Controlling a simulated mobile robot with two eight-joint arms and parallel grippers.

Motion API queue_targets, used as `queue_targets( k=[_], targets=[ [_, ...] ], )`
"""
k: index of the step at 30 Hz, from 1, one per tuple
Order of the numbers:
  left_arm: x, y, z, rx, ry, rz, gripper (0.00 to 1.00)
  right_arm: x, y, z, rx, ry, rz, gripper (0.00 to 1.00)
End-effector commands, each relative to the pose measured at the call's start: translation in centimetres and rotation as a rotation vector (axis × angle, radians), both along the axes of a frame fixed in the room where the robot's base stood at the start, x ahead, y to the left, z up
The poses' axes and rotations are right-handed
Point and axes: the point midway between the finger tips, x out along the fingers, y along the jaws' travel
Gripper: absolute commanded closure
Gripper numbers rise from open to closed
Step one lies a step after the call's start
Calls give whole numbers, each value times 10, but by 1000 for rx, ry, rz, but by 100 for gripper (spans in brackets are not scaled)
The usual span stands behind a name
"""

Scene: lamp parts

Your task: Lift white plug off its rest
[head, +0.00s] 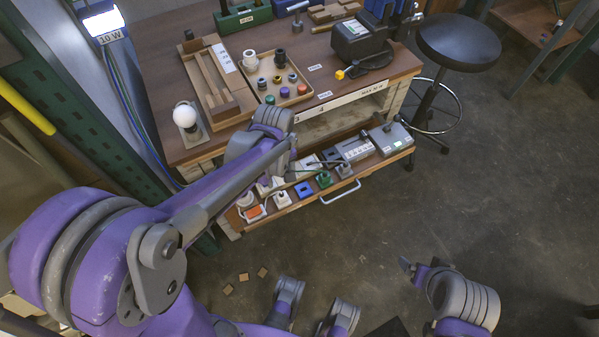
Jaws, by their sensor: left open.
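The white plug (282,199) appears to sit on its rest in the pulled-out drawer, between an orange one (255,212) and a blue one (303,189). It is small here, so plug and rest are hard to tell apart. My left gripper (271,186) hangs over the drawer's left part, open, just behind and above the white plug in the picture. I cannot tell if they touch. My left wrist hides part of the drawer's back. My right gripper (409,266) is over the bare floor, away from the drawer; its jaws are too small to read.
A green plug (324,179) and grey devices (390,139) fill the drawer farther right. A handle (342,193) runs along its front. The bench above holds a wooden tray (296,99), a white bulb (185,115) and a black machine (360,40). A stool (458,42) stands right; the floor in front is mostly free.

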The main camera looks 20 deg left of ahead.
Motion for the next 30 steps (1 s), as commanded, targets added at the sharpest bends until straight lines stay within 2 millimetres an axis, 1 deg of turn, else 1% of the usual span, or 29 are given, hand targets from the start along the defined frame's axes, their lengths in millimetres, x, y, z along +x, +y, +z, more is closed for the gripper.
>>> queue_targets(
  k=[5,12,18,24,30],
  targets=[
    [0,0,-19,0,1,3,35,0,0,-5,0,2,0,8],
    [0,0,-64,0,1,2,35,-1,0,-16,0,5,0,8],
    [0,0,-93,1,1,1,35,-1,0,-23,0,7,0,8],
    [0,0,-105,1,1,1,35,-1,0,-26,0,8,0,8],
    [0,0,-106,0,0,1,35,-1,0,-25,0,8,0,8]
  ],
)
